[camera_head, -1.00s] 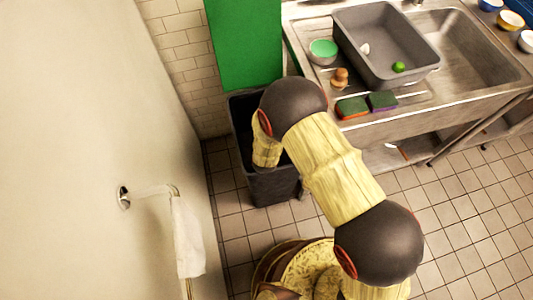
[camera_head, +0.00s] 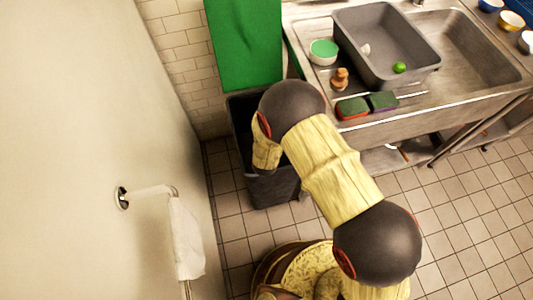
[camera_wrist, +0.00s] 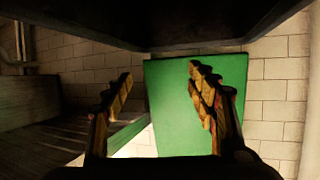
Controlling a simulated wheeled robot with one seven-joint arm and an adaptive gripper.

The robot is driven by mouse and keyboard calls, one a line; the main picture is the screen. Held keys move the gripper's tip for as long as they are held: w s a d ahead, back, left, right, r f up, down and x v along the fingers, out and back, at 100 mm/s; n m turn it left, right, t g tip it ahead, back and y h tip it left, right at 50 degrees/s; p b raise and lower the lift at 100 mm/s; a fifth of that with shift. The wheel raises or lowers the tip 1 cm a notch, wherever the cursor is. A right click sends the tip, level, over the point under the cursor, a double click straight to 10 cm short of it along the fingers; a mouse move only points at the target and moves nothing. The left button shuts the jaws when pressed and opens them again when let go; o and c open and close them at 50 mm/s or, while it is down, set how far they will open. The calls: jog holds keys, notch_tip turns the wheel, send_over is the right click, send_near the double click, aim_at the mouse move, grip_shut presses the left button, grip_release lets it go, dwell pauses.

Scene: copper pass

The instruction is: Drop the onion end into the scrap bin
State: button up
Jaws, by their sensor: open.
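The dark bin (camera_head: 272,188) stands on the floor left of the sink. My arm reaches over its mouth in the head view, and my gripper is hidden there behind the arm. In the wrist view my gripper (camera_wrist: 160,73) has its two fingers apart, with nothing visible between them. I cannot make out the onion end in any view. A small whitish piece (camera_head: 366,48) lies in the grey tub, but I cannot tell what it is.
A green panel (camera_head: 243,45) stands behind the bin, against the tiled wall. Sponges (camera_head: 352,107) lie on the sink's edge. A white towel (camera_head: 187,240) hangs on the left wall.

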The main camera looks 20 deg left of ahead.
jog(key=v, duration=1.2)
jog(key=shift+f, duration=0.1)
